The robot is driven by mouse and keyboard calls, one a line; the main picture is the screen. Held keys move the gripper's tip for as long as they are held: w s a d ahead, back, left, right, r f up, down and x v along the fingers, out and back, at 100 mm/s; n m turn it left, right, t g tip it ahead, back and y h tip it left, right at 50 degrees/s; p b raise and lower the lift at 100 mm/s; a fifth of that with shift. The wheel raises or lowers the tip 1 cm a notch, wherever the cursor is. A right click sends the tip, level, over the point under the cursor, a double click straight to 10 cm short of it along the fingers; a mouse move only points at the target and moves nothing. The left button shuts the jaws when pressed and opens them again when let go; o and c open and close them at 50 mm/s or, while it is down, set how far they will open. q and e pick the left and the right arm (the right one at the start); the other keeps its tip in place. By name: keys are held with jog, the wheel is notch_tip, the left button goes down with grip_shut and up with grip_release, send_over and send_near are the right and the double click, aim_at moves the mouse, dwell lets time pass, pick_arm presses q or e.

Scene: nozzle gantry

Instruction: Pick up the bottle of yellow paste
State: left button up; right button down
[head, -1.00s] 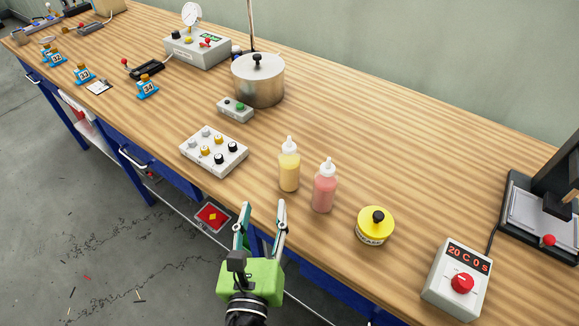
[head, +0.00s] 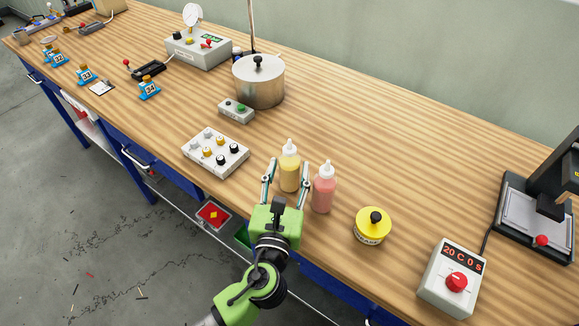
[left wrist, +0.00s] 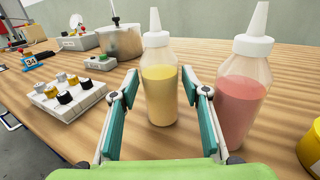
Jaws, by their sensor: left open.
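The bottle of yellow paste (head: 289,172) stands upright on the wooden bench, clear with a white nozzle cap. It also shows in the left wrist view (left wrist: 159,88). My left gripper (head: 285,170) is open, with one finger on each side of the yellow bottle's lower body. In the left wrist view the fingers (left wrist: 163,95) flank the bottle, and it looks unheld. A bottle of pink paste (head: 323,190) stands upright just right of it, close to the right finger; it also shows in the left wrist view (left wrist: 242,85). My right gripper is not in view.
A knob box (head: 215,152) stands left of the bottles. A yellow lidded jar (head: 372,227) and a timer box (head: 452,278) stand to the right. A metal pot (head: 259,84) and a small button box (head: 236,111) are behind. The bench beyond the bottles is clear.

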pick_arm(q)
jog(key=shift+w+d, duration=0.2)
jog(key=shift+w, duration=0.85)
jog(key=c, duration=1.1)
jog(key=shift+o, duration=0.2)
jog(key=shift+r, duration=0.1)
